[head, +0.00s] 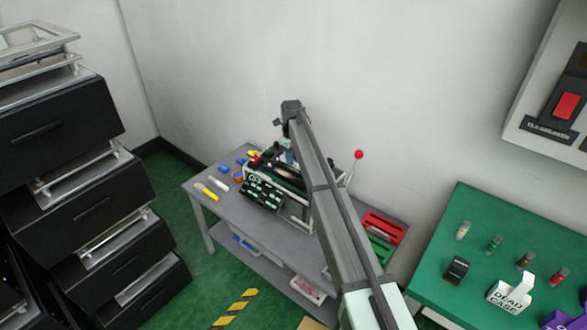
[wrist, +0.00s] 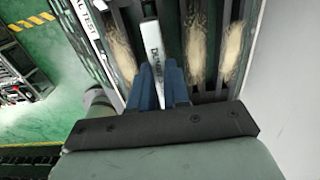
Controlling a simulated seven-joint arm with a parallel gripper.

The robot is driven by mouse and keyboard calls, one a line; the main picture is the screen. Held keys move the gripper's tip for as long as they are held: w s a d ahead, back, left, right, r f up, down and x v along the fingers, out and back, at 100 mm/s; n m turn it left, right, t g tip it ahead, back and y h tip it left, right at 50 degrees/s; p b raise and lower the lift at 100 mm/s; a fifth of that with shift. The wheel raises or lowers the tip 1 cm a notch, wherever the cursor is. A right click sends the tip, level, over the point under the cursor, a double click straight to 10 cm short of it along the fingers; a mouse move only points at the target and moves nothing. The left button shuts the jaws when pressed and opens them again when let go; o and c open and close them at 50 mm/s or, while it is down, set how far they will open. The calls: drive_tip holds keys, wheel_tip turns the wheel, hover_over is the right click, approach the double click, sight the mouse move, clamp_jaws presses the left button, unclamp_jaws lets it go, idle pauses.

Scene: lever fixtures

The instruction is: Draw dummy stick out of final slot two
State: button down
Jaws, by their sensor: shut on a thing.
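In the wrist view, the dummy stick (wrist: 152,42) is a pale bar with dark lettering that runs up between my blue fingertips. My gripper (wrist: 158,85) is shut on its near end. The stick lies along the slotted rack (wrist: 221,22), among dark lengthwise slots. I cannot tell which slot it is in or how deep it sits. A side panel of the rack reads "...AL TEST" (wrist: 88,30). In the head view, the machine (head: 262,192) stands on a grey table, and my arm hides much of it and the stick.
Tan, fuzzy-looking strips (wrist: 197,45) lie in neighbouring slots. A red-knobbed lever (head: 358,155) rises at the machine's right. Small tools (head: 206,191) lie at the left of the grey table (head: 205,204), and red and green trays (head: 383,227) at its right. A green table (head: 470,225) stands further right.

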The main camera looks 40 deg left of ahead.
drive_tip(key=shift+r, duration=0.2)
idle(0.3)
drive_tip(key=shift+r, duration=1.45)
drive_tip(key=shift+r, duration=0.1)
drive_tip(key=shift+r, duration=0.95)
